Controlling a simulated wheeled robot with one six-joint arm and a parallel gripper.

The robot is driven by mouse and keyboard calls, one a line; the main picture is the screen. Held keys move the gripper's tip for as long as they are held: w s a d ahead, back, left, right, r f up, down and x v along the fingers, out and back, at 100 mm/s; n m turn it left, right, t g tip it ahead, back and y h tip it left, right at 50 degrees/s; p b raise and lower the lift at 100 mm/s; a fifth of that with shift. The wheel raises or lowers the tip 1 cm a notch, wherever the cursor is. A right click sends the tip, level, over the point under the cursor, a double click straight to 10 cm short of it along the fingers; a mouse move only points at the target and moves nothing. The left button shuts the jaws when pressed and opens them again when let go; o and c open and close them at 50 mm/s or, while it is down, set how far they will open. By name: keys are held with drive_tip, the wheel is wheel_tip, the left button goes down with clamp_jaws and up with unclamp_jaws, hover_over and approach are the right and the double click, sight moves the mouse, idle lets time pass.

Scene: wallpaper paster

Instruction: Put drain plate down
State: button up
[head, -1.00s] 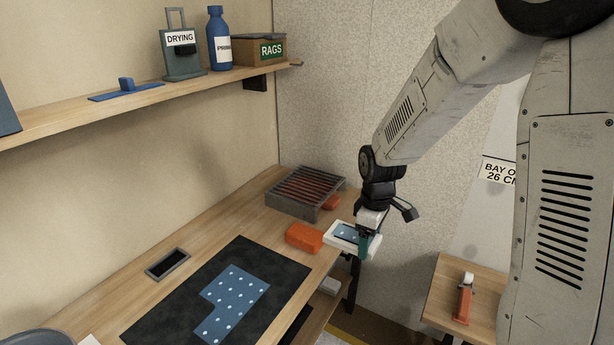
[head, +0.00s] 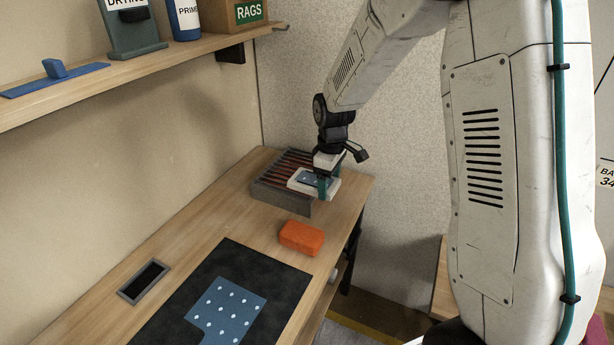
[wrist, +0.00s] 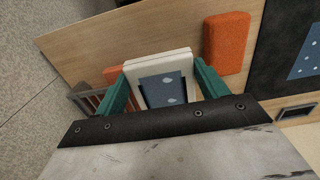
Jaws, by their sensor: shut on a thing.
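The drain plate, a white-rimmed plate (head: 294,184) with a blue dotted piece inside, is held in my gripper (head: 324,187). In the wrist view the plate (wrist: 178,55) sits between the two green fingers of my gripper (wrist: 163,75), which are shut on its sides. In the head view the plate appears over the front right part of a grey rack with red bars (head: 276,176), at the far end of the workbench. I cannot tell whether the plate touches the rack.
An orange block (head: 302,237) lies on the workbench (head: 200,215) in front of the rack. A second orange block (wrist: 115,73) shows near the rack in the wrist view. A black mat (head: 255,260) with a blue dotted sheet lies nearer. A shelf (head: 150,70) runs along the wall.

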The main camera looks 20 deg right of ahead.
sight(310, 172)
drive_tip(key=w+a, duration=0.1)
drive_tip(key=w, duration=0.4)
drive_tip(key=w+a+f, duration=0.1)
drive_tip(key=w, duration=0.2)
drive_tip(key=shift+w+a, duration=0.1)
drive_tip(key=shift+a, duration=0.2)
drive_tip(key=shift+f, duration=1.7)
drive_tip(key=o, duration=1.1)
drive_tip(key=shift+f, duration=0.1)
drive_tip(key=shift+c, duration=0.2)
